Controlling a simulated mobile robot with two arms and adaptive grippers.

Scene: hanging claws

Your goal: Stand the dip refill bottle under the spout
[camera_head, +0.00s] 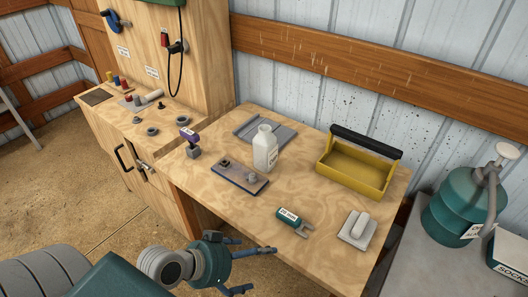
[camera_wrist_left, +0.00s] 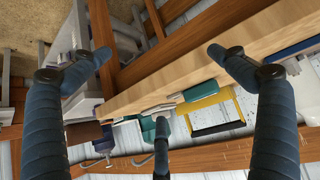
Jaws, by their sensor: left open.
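A white bottle (camera_head: 265,150) with a label stands upright near the back middle of the wooden table; it looks like the dip refill bottle. A teal drum (camera_head: 455,210) stands at the right, with a grey pump and a pale head (camera_head: 507,151) on top, probably the spout. My left gripper (camera_head: 256,268) is open and empty in front of the table's near edge, well short of the bottle. In the left wrist view its spread fingers (camera_wrist_left: 160,85) have nothing between them. My right gripper is not in view.
The table holds a yellow toolbox (camera_head: 352,180), a dark board (camera_head: 239,177), a grey tray (camera_head: 283,132), a teal-and-grey tool (camera_head: 294,222) and a white block on a plate (camera_head: 357,228). A socks box (camera_head: 511,250) stands beside the drum. The table's front middle is fairly clear.

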